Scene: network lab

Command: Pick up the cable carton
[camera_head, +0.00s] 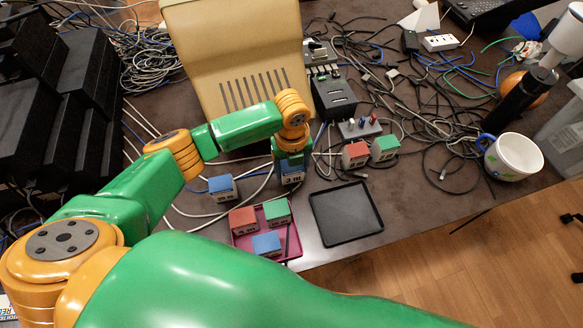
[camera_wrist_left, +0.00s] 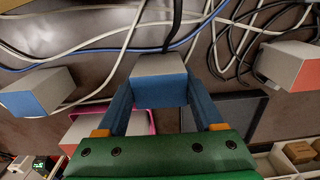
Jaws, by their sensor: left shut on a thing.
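My left gripper (camera_head: 291,165) is behind the trays in the head view, pointing down at the table. It is shut on a small blue-and-grey carton (camera_head: 292,178). In the left wrist view the carton (camera_wrist_left: 158,66) sits between the two blue fingers, its blue face towards my palm. I cannot tell whether it still touches the table. Another blue-and-grey carton (camera_head: 222,187) stands to the left. A red carton (camera_head: 355,154) and a green carton (camera_head: 385,147) stand to the right. My right gripper is not in view.
A magenta tray (camera_head: 236,235) holds a red, a green and a blue carton. An empty black tray (camera_head: 346,213) lies beside it near the table edge. Loose cables, a beige case (camera_head: 240,60) and a white mug (camera_head: 513,155) surround the area.

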